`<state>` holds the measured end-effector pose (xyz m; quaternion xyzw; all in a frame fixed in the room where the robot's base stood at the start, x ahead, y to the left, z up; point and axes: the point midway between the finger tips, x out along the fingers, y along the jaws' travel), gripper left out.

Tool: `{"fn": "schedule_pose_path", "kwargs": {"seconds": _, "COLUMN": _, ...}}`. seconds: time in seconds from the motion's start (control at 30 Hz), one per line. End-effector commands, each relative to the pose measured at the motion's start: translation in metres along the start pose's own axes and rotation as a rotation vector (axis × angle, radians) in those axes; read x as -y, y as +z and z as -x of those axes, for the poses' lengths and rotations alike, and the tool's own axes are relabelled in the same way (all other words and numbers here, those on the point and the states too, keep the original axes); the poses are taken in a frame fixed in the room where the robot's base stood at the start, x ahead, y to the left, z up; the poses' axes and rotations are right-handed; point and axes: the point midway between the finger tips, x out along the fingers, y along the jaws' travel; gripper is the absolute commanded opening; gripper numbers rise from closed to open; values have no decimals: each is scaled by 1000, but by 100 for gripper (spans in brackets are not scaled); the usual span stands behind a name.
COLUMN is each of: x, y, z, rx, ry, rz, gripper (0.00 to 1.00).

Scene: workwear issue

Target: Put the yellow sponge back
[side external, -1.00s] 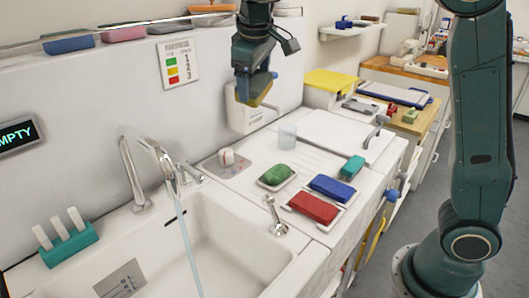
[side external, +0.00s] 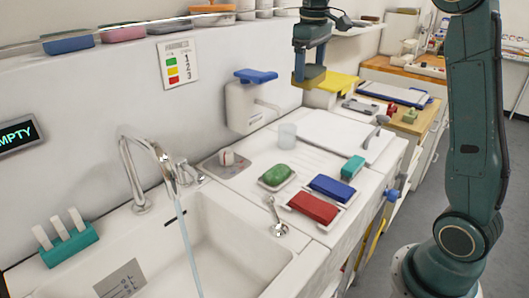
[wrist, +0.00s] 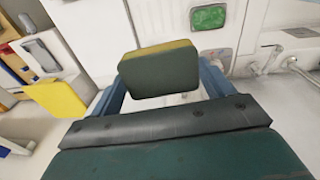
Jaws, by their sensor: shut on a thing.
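The yellow sponge (side external: 307,81) has a dark green face and a yellow layer. My gripper (side external: 309,70) is shut on it and holds it in the air, well above the counter, to the right of the wall dispenser. In the wrist view the sponge (wrist: 158,70) sits between the two blue fingers of my gripper (wrist: 162,88), with its dark face toward the camera and a yellow edge along the top.
The dispenser (side external: 246,106) with a blue top hangs on the wall. A red block (side external: 313,207), a blue block (side external: 332,188) and a green bar (side external: 277,175) lie on the counter beside the sink (side external: 215,235). A yellow-topped box (side external: 332,81) stands behind. A high shelf holds coloured pads, including a pink one (side external: 123,34).

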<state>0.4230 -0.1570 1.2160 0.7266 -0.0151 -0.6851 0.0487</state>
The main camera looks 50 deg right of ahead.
Motion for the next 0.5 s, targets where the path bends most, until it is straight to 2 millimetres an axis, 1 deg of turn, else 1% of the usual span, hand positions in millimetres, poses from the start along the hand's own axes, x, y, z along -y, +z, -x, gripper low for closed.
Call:
{"fn": "schedule_pose_path", "kwargs": {"seconds": 0.03, "x": -11, "y": 8, "z": 0, "rx": 9, "ry": -12, "rz": -16, "gripper": 60}}
{"fn": "schedule_pose_path", "kwargs": {"seconds": 0.1, "x": -21, "y": 16, "z": 1, "rx": 19, "ry": -27, "rz": -26, "gripper": 60}}
{"fn": "schedule_pose_path", "kwargs": {"seconds": 0.33, "x": -46, "y": 41, "z": 3, "rx": 45, "ry": -66, "rz": -54, "gripper": 60}}
{"fn": "schedule_pose_path", "kwargs": {"seconds": 0.4, "x": -44, "y": 40, "z": -8, "rx": 51, "ry": -70, "rz": -47, "gripper": 60}}
{"fn": "schedule_pose_path", "kwargs": {"seconds": 0.5, "x": -42, "y": 40, "z": -18, "rx": 53, "ry": -75, "rz": -48, "gripper": 60}}
